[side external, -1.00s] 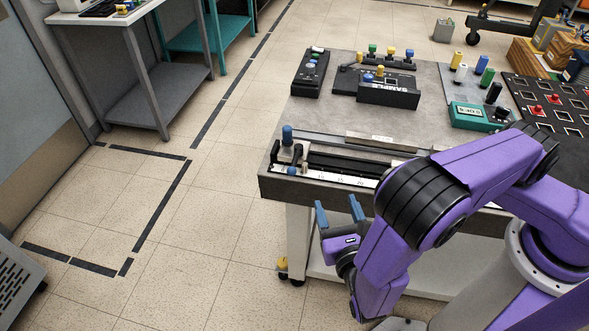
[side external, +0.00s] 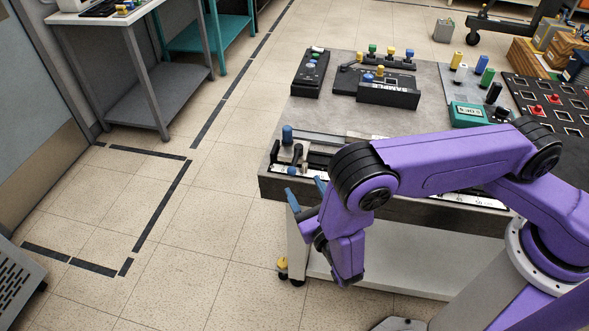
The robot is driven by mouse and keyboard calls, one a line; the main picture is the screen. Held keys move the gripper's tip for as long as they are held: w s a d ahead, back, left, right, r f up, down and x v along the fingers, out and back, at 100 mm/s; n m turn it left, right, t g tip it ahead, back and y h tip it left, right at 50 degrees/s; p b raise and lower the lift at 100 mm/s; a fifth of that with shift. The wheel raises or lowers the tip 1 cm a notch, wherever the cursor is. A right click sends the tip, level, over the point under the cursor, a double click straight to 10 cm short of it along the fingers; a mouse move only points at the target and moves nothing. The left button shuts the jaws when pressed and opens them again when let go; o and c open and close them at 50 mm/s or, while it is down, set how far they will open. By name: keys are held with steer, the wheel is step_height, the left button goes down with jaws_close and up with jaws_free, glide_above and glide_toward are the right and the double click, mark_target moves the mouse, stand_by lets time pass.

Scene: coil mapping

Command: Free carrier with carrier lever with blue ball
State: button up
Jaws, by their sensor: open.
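The carrier (side external: 300,160) sits at the left end of the scaled rail along the table's front edge. It has a dark lever and a small blue ball (side external: 291,171) low at its front; whether the ball is on that lever is too small to tell. A larger blue knob (side external: 287,134) stands upright behind it. My gripper (side external: 306,192) is open, its blue fingertips pointing up in front of the table's front left corner. It appears empty and apart from the carrier. My purple arm hides much of the rail to the right.
On the table (side external: 350,117) stand a button box (side external: 311,70), a black sample box (side external: 388,94) with coloured knobs, a green display box (side external: 468,114) and several coloured cylinders. A dark panel with red knobs (side external: 535,110) is at right. Floor left of the table is clear.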

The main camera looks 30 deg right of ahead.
mark_target(295, 173)
steer(key=w, duration=0.3)
steer(key=w+d, duration=0.1)
steer(key=w, duration=0.3)
steer(key=shift+w+d, duration=0.1)
steer(key=shift+d, duration=0.1)
jaws_close()
